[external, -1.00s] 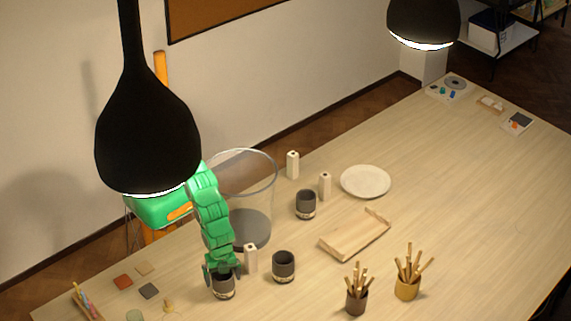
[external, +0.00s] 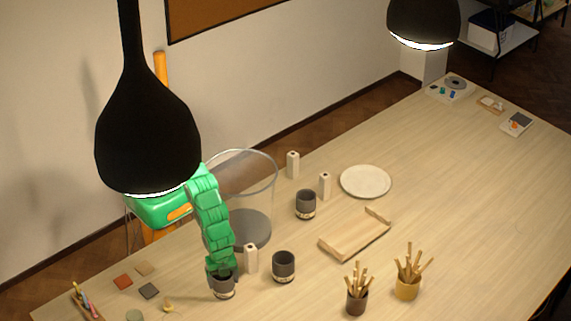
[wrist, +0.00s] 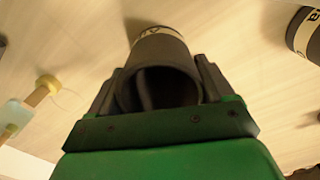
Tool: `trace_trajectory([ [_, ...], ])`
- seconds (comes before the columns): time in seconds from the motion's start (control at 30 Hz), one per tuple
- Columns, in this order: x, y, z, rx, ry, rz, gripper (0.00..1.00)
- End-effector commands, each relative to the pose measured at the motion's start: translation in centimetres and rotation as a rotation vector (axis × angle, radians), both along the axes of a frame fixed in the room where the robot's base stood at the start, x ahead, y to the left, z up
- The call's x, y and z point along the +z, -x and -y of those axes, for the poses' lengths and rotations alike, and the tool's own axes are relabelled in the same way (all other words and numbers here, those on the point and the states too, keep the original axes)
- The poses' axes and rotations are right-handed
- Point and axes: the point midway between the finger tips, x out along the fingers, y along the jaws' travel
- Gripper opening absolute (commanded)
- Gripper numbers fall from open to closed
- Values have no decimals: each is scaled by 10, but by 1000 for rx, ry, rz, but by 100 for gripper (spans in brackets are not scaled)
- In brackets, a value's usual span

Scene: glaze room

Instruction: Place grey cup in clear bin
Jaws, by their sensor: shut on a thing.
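A grey cup (external: 222,288) with a pale band stands on the table near the front left. It also shows in the wrist view (wrist: 162,62), mouth towards me. My gripper (external: 221,272) is at this cup's rim, and in the wrist view its two fingers (wrist: 157,90) lie on either side of the cup, shut on it. A second grey cup (external: 284,266) stands to the right, and a third grey cup (external: 306,204) stands farther back. The clear bin (external: 262,205) stands upright behind my gripper, partly hidden by my arm, with a dark grey bottom.
Pale blocks (external: 251,258) stand around the bin. A wooden tray (external: 352,238), a white plate (external: 365,181) and two pots of sticks (external: 407,288) (external: 357,301) lie to the right. Small tiles (external: 149,291) lie at left. A black lamp (external: 147,140) hangs over the left side.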

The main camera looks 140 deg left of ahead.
Motion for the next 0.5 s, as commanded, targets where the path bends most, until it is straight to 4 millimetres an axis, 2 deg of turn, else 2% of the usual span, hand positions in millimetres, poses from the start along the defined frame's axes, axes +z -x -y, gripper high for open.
trace_trajectory([
  [0.37,32,-1,0,0,0,3,35],
  [0.5,40,8,-2,0,-1,1,35],
])
